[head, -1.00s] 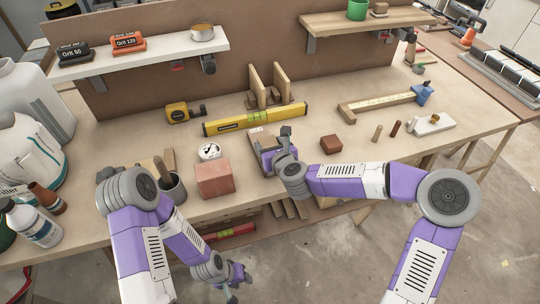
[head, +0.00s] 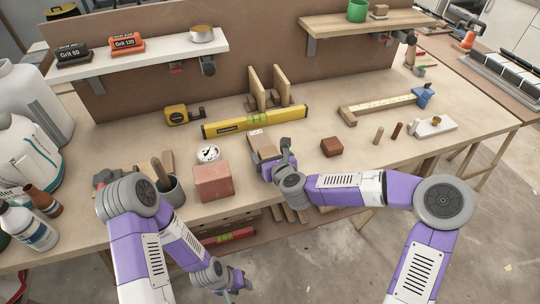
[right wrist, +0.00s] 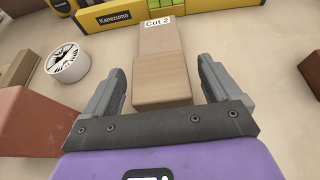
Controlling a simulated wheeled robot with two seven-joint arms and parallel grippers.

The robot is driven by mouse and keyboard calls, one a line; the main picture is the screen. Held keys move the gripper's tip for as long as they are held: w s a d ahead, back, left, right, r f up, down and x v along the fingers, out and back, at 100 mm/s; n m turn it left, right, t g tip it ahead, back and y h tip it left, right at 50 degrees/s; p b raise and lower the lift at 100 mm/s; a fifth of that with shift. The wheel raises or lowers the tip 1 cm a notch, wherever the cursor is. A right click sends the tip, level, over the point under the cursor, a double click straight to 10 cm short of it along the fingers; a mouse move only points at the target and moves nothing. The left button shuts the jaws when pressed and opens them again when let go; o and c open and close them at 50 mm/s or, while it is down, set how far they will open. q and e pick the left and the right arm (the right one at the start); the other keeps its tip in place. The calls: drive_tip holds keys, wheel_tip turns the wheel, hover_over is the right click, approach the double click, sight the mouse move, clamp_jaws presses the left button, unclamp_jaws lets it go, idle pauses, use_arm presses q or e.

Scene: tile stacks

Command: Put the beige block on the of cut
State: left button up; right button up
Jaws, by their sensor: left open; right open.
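A beige wood block (right wrist: 162,80) shows between the fingers of my right gripper (right wrist: 160,88) in the right wrist view. The gripper is open, with a gap on both sides of the block. A flat wood piece with a white "Cut 2" label (right wrist: 158,25) lies just beyond the block; whether the block rests on it or beside it I cannot tell. In the head view the labelled piece (head: 256,135) is partly hidden by my right gripper (head: 277,158). My left gripper (head: 232,284) is open and empty, low in front of the table's edge.
A reddish block (head: 213,183) and a round white dial (head: 208,153) stand left of the right gripper. A yellow level (head: 255,121) lies behind. A small brown block (head: 331,147) and short pegs are to the right. A cup with tools (head: 170,188) stands near the front left.

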drive_tip(key=shift+r+p, duration=0.25)
drive_tip(key=shift+p, duration=0.05)
drive_tip(key=p+v, duration=0.2)
drive_tip(key=v, duration=1)
drive_tip(key=shift+p, duration=0.3)
drive_tip(key=shift+f, duration=0.1)
